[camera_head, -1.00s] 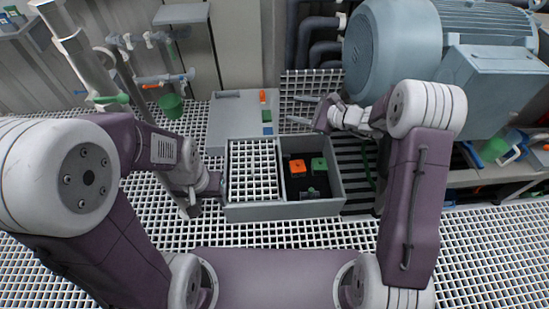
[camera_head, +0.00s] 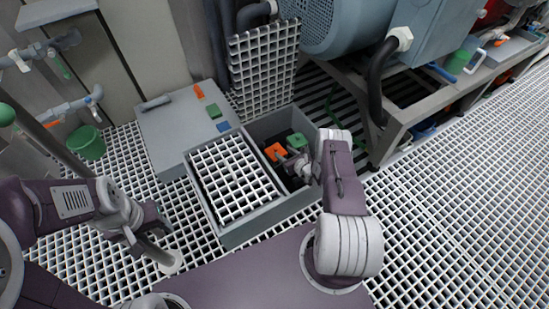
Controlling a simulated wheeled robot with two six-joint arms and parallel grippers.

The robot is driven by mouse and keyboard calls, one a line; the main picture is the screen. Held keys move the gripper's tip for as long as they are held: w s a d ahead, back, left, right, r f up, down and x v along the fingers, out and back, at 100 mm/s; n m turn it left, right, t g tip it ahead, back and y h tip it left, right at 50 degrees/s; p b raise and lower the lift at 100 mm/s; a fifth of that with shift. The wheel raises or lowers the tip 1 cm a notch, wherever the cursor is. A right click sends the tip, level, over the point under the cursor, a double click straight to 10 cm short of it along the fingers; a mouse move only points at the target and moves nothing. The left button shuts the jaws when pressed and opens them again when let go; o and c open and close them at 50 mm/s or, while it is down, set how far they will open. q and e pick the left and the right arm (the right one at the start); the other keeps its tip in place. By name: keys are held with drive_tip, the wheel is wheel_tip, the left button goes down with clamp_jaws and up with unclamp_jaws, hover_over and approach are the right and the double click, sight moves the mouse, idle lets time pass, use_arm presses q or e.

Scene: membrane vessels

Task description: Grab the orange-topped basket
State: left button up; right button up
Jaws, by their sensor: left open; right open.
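The orange-topped basket (camera_head: 274,152) sits in the right compartment of a grey open box (camera_head: 235,231) on the floor. A green-topped basket (camera_head: 298,141) is in the same compartment, just right of it. My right gripper (camera_head: 285,163) is down in this compartment, close to the orange top on its near side. It is open; its fingers are small and partly hidden, and I cannot tell whether they touch the basket. My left gripper (camera_head: 153,222) is open and empty, left of the box and apart from it.
A white grating (camera_head: 236,178) covers the box's left compartment. The grey lid (camera_head: 176,124) behind carries orange, green and blue tabs. A grating panel (camera_head: 265,65) stands upright behind the box. A large motor (camera_head: 345,25) and a bench frame (camera_head: 385,140) limit room at right.

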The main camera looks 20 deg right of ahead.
sight(277, 150)
drive_tip(key=shift+b+x, duration=0.85)
drive_tip(key=shift+x, duration=0.3)
drive_tip(key=b+x, duration=0.4)
drive_tip(key=shift+a+f, duration=0.3)
drive_tip(key=shift+a, duration=0.05)
drive_tip(key=shift+w+b, duration=0.3)
drive_tip(key=shift+b, duration=0.2)
drive_tip(key=shift+w+r, duration=0.15)
clamp_jaws()
